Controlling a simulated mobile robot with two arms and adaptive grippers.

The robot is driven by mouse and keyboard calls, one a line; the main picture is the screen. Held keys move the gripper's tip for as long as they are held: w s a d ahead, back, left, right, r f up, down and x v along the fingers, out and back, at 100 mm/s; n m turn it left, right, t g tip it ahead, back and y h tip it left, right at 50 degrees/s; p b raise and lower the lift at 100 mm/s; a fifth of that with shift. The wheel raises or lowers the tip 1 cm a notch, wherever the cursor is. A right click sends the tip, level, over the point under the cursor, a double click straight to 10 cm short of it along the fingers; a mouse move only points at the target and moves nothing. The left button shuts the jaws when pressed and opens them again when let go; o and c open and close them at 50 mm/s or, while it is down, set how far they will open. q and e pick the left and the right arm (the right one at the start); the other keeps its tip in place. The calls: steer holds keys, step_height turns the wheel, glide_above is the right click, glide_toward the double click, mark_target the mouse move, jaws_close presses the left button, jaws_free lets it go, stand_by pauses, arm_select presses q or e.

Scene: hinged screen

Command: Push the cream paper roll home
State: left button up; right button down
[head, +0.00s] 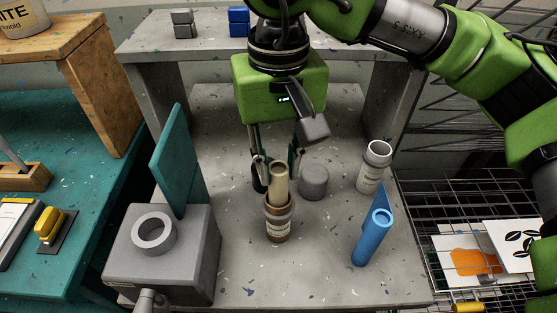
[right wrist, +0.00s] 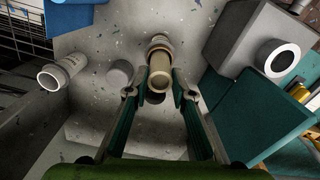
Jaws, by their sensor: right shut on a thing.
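The cream paper roll (head: 279,182) stands upright with its lower part inside a brown labelled tube (head: 278,228) on the grey bench. Its upper part sticks out above the tube's rim. In the right wrist view, the roll (right wrist: 159,80) shows its open end between the fingers. My right gripper (head: 276,172) comes down from above, with a finger on each side of the roll, shut on it. It also shows in the right wrist view (right wrist: 159,91). My left gripper is not in view.
A grey block with a ring (head: 154,233) and a teal panel (head: 177,160) stand left. A grey cylinder (head: 314,182), a white labelled jar (head: 374,168) and a blue tube (head: 374,238) stand right. A raised shelf (head: 210,48) is behind; a wire rack (head: 500,260) is at right.

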mark_target(279, 183)
steer(key=shift+f+b, duration=1.5)
steer(key=shift+f, duration=0.3)
steer(key=shift+f+b, duration=0.3)
steer(key=shift+f, duration=0.1)
steer(key=c, duration=1.7)
jaws_free()
